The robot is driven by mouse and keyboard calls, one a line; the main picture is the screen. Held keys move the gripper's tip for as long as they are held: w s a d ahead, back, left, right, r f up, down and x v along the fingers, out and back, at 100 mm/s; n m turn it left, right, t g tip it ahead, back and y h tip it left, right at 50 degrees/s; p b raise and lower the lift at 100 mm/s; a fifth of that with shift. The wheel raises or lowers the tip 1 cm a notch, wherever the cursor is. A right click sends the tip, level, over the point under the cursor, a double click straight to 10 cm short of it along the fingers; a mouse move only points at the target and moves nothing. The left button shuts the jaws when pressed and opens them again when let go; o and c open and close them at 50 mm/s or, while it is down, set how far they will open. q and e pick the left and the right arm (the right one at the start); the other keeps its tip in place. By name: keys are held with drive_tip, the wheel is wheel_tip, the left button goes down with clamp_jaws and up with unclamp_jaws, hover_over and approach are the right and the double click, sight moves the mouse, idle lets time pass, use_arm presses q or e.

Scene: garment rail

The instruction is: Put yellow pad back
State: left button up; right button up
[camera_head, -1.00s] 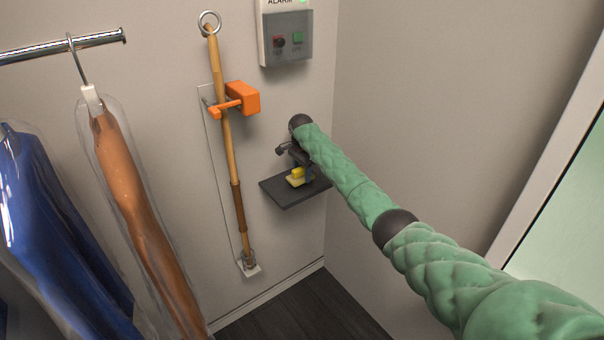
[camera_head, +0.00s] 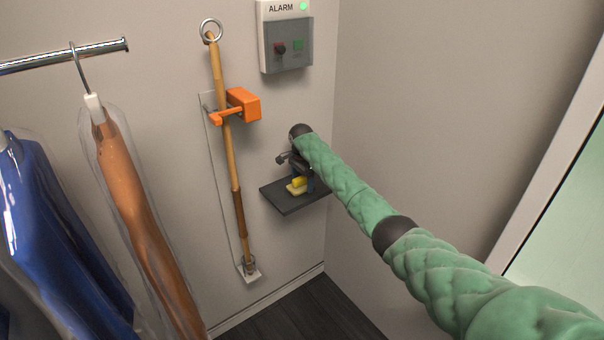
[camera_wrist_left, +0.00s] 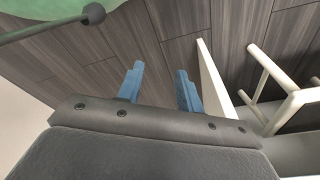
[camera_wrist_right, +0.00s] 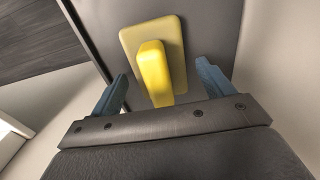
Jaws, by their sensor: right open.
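The yellow pad (camera_head: 297,188) lies on the small dark wall shelf (camera_head: 288,202). In the right wrist view it is a pale yellow plate (camera_wrist_right: 132,42) with a brighter yellow raised handle (camera_wrist_right: 155,75). My right gripper (camera_wrist_right: 162,72) is open, its blue fingers apart on the two sides of the handle, with visible gaps. In the head view the right gripper (camera_head: 305,178) is just above the shelf and partly hides the pad. My left gripper (camera_wrist_left: 159,70) is open and empty over the wood floor, out of the head view.
An orange bracket (camera_head: 240,105) holds a wooden pole (camera_head: 229,150) on the wall left of the shelf. An alarm box (camera_head: 286,40) is above. Bagged garments (camera_head: 140,205) hang from a rail (camera_head: 70,55) at left. A white-legged frame (camera_wrist_left: 270,75) stands near the left gripper.

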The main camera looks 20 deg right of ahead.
sight(302, 177)
drive_tip(key=shift+r, duration=0.35)
use_arm(q)
wheel_tip(302, 177, up, 10)
drive_tip(key=w+d+b, duration=0.2)
drive_tip(key=b, duration=0.2)
drive_tip(key=shift+w+d+r+g, duration=0.2)
drive_tip(key=shift+d+g, duration=0.1)
drive_tip(key=shift+d, duration=0.1)
use_arm(e)
wheel_tip(302, 177, up, 11)
use_arm(q)
drive_tip(key=shift+f, duration=0.1)
use_arm(e)
drive_tip(key=shift+a, duration=0.1)
